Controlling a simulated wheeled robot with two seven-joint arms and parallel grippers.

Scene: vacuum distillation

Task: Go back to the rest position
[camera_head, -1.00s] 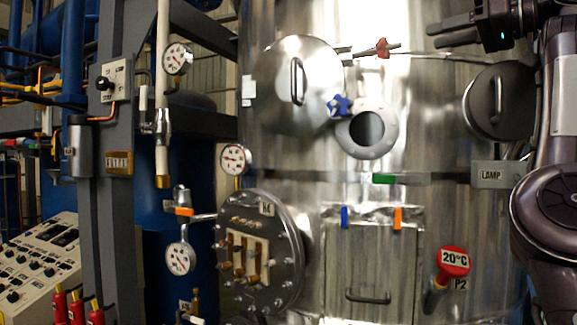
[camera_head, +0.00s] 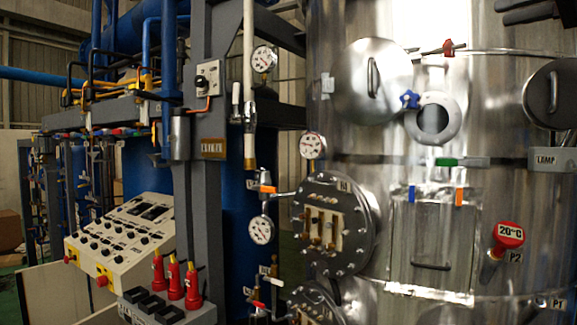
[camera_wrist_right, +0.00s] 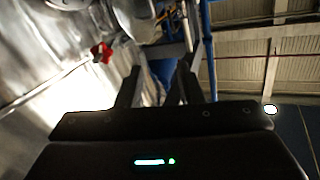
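My right gripper (camera_head: 508,11) shows only at the top right corner of the head view, in front of the steel vessel (camera_head: 490,90). Its two dark fingers point left with a gap between them. In the right wrist view the right gripper (camera_wrist_right: 157,88) is open, with nothing visible between its fingers. The red valve handle (camera_wrist_right: 101,52) lies beyond it to the left, apart from it. My left gripper is in neither view.
A control panel (camera_head: 125,232) stands at the lower left, with red extinguisher-like cylinders (camera_head: 175,279) beside it. A grey post (camera_head: 212,150) with gauges stands left of the vessel.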

